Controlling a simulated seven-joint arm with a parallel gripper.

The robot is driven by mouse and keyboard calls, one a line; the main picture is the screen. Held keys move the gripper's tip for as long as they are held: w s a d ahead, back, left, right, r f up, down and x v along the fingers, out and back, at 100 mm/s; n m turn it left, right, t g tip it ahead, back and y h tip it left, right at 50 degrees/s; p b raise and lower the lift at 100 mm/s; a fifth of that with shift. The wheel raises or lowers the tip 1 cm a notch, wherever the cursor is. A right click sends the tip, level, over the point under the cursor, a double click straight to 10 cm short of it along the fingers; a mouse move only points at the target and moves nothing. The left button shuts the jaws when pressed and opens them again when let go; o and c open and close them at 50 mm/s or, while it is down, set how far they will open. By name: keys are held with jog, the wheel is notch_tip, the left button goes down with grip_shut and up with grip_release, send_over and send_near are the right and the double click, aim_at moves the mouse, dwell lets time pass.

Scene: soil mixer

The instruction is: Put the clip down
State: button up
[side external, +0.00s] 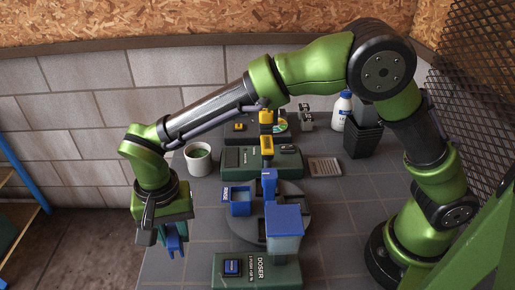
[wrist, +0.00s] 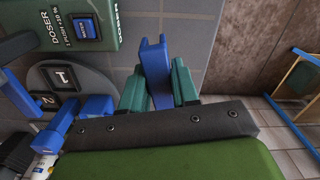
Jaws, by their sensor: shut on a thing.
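The blue clip (wrist: 155,68) sits between the two teal fingers of my gripper (wrist: 158,88) in the wrist view, and its forked end sticks out past the fingertips. In the side view my gripper (side external: 172,238) hangs pointing down at the left edge of the work table, shut on the clip (side external: 173,245). The clip is partly hidden by the fingers. I cannot tell the exact height of the clip above the surface.
A green doser box (side external: 258,272) with a blue button stands at the front. A round grey turntable (side external: 297,208) carries blue containers. A white cup (side external: 198,160) stands farther back. The tabletop (side external: 190,225) between my gripper and the turntable is clear.

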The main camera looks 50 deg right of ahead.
aim_at(195, 205)
jog(key=w+d+m, duration=0.3)
jog(key=w+d, duration=0.9)
jog(key=shift+n, duration=0.3)
notch_tip(195, 205, down, 9)
jog(key=shift+w+f, duration=0.1)
jog(key=o, duration=1)
jog(key=shift+f, duration=0.1)
